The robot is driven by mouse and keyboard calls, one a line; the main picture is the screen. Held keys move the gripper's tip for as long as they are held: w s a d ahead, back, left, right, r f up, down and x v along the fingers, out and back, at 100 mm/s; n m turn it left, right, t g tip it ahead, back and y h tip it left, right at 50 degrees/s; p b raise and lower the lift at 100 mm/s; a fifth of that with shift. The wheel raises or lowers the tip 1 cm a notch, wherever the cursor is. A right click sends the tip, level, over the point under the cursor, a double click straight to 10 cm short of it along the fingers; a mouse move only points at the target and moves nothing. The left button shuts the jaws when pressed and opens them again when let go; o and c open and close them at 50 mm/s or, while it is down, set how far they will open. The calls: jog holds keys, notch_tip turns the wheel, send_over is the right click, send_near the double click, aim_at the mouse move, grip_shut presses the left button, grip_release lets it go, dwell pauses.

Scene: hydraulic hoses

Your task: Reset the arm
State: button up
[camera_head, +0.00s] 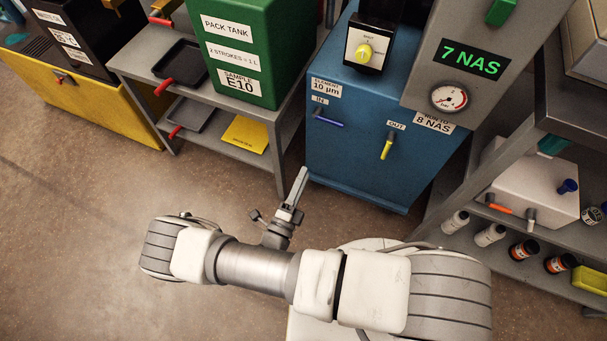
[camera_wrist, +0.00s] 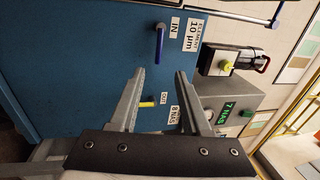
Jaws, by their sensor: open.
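My gripper (camera_head: 302,175) points away from me, in front of the blue cabinet (camera_head: 345,165), with my arm stretched across the lower picture. In the wrist view my gripper (camera_wrist: 160,74) shows two fingers apart with nothing between the tips. Behind them is the blue cabinet face (camera_wrist: 90,70), seen sideways. Its blue IN handle (camera_wrist: 159,42) is above the fingertips and its yellow OUT handle (camera_wrist: 147,103) shows between the fingers. In the head view the IN handle (camera_head: 328,121) and OUT handle (camera_head: 387,147) are on the cabinet front. I cannot tell the exact gap to the cabinet.
A green pack tank (camera_head: 228,30) stands on a grey shelf unit (camera_head: 235,108) at left. A grey box marked 7 NAS (camera_head: 425,75) sits at the cabinet's right. A rack (camera_head: 465,220) with bottles is at right. Floor (camera_head: 70,230) at lower left is clear.

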dwell(0.3)
jog(key=d+r+m+g+h, duration=0.1)
jog(key=d+r+m+g, duration=0.5)
jog(key=r+m, duration=0.4)
jog(key=s+d+r+m+g, duration=0.1)
jog(key=d+r+m+g, duration=0.2)
jog(key=r+m+g, duration=0.75)
jog(key=d+r+m+g+h, duration=0.1)
jog(key=d+r+m+g, duration=0.2)
jog(key=d+r+m, duration=0.75)
jog(key=s+a+r+m+t+y, duration=0.1)
jog(key=s+r+m+t+y, duration=0.75)
jog(key=m, duration=1.15)
notch_tip(320, 180, up, 22)
jog(key=g+p, duration=0.2)
jog(key=p, duration=1.6)
jog(key=shift+s+g, duration=0.2)
jog(key=shift+g, duration=0.1)
jog(key=shift+a+f, duration=0.1)
jog(key=shift+f, duration=0.05)
